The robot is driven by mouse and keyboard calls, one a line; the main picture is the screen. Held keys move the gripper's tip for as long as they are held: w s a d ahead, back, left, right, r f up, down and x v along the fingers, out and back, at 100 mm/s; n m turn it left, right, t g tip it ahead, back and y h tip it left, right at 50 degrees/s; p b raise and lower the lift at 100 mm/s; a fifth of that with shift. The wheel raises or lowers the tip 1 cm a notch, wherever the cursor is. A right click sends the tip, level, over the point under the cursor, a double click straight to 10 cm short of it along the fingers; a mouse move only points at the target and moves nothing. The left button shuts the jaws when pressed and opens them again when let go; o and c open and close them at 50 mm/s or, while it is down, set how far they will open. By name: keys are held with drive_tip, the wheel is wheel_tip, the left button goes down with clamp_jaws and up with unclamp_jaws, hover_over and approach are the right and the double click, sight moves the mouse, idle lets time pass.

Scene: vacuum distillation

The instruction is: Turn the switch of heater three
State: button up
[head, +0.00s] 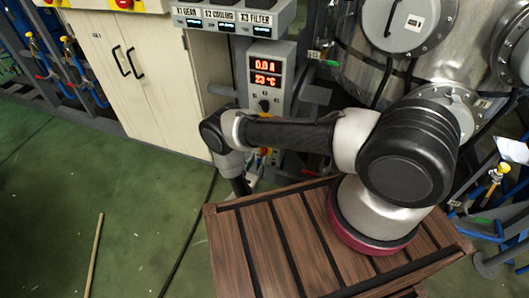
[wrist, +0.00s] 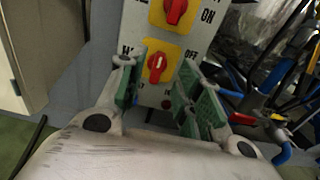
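In the wrist view, a red rotary switch (wrist: 158,63) on a yellow plate is on the grey control panel. Its handle is roughly upright, slightly tilted. Lettering beside it is partly hidden; OFF is readable at its upper right, and no heater number is legible. A second red switch (wrist: 175,10) on a yellow plate is above it, near the word ON. My gripper (wrist: 160,88) is open, its green-padded fingers to either side of the lower switch, with nothing visible between them. In the head view my arm largely hides the lower panel (head: 281,85).
The panel's red displays (head: 265,72) read about 0.01 and 23 °C. A cream cabinet (head: 125,75) stands to its left and a large metal vessel (head: 360,75) to its right. Blue hoses (wrist: 285,155) lie right of my gripper. Green floor at left is mostly open.

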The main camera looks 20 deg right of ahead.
drive_tip(key=x, duration=0.6)
drive_tip(key=shift+w+d, duration=0.1)
clamp_jaws()
